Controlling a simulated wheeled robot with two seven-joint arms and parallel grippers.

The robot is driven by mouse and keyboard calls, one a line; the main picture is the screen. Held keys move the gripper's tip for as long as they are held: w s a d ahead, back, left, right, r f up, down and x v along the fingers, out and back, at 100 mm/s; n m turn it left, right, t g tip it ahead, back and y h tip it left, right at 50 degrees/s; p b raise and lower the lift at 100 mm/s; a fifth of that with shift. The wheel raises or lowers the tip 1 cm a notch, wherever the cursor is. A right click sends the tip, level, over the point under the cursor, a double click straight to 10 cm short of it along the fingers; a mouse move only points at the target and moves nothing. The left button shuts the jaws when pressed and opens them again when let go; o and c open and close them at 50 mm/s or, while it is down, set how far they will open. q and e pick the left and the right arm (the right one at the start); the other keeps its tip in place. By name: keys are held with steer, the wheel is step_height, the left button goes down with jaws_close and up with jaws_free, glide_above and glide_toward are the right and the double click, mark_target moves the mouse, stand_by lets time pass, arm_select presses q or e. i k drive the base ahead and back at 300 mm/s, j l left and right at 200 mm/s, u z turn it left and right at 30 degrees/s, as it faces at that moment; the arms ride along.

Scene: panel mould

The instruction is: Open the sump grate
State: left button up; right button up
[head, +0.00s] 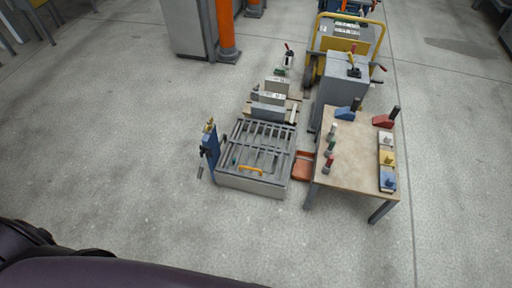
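The sump grate (262,146) is a grey slatted panel on top of a low pale box (252,186) on the floor, near the middle of the head view. It looks flat, lying over the box. An orange handle (251,170) sits along its near edge. Neither of my grippers shows in the head view. Only a dark part of my own body fills the lower left corner, well apart from the grate.
A blue post (211,146) stands left of the grate. A table (344,171) with several coloured blocks and bottles stands at right, an orange bin (303,168) between. Grey blocks (268,111) lie behind the grate. The floor in front is clear.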

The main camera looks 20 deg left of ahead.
mark_target(244, 143)
steer(key=i+j, duration=0.35)
steer(key=j, duration=0.15)
steer(key=i+j, duration=0.7)
steer(key=j, duration=0.25)
